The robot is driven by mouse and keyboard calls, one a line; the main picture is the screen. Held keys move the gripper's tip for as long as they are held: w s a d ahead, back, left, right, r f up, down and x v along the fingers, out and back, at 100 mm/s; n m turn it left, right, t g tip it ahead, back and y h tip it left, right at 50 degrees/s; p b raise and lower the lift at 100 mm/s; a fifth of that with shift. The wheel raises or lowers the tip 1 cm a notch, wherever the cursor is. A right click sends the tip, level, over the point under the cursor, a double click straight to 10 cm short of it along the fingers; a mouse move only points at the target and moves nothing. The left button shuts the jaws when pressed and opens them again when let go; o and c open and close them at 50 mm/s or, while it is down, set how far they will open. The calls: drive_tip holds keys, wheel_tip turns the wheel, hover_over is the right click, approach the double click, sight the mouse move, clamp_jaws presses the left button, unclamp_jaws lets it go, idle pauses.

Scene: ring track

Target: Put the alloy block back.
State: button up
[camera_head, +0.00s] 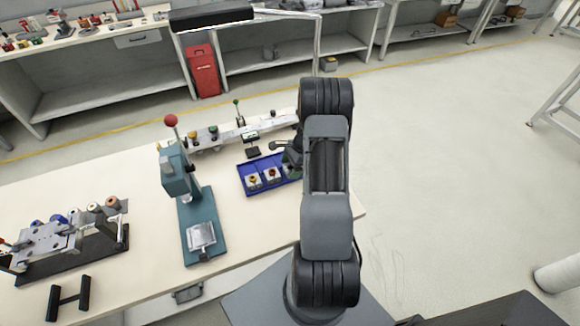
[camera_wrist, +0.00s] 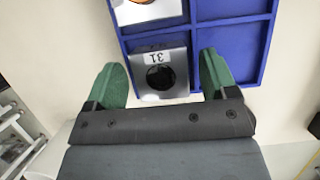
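A silver-grey block (camera_wrist: 178,62) with a dark round hole and a small label sits in a compartment of the blue tray (camera_wrist: 233,21), near the tray's edge. My gripper (camera_wrist: 163,80) is open, its green fingers on either side of this block in the wrist view. I cannot tell whether they touch it. In the head view my gripper (camera_head: 291,152) is at the tray's right end, partly hidden by my arm. Two pale blocks, a left one (camera_head: 253,182) and a right one (camera_head: 272,178), show in the blue tray (camera_head: 244,172). I cannot tell which block is alloy.
A teal lever press (camera_head: 178,172) with a red knob stands left of the tray, a silver piece (camera_head: 201,236) on its base. A rail fixture (camera_head: 215,138) runs behind the tray. A rack with rollers (camera_head: 65,240) stands far left. Right-hand tray compartments (camera_wrist: 232,55) look empty.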

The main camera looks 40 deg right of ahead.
drive_tip(key=shift+r, duration=0.3)
drive_tip(key=b+v, duration=0.2)
drive_tip(key=v, duration=0.9)
wheel_tip(320, 180, up, 6)
drive_tip(key=n+h, duration=0.1)
drive_tip(key=n, duration=0.3)
hover_over(288, 172)
drive_tip(key=s+a+r+n+t+h, duration=0.1)
drive_tip(key=s+a+r+n, duration=0.3)
drive_tip(key=s+a+n, duration=0.2)
drive_tip(key=s+a+r+n+t+h, duration=0.2)
drive_tip(key=s+a+r+n, duration=0.3)
drive_tip(key=a+n, duration=0.6)
drive_tip(key=s+a, duration=0.2)
drive_tip(key=a, duration=0.1)
drive_tip(key=shift+s+r, duration=0.2)
drive_tip(key=shift+s, duration=0.05)
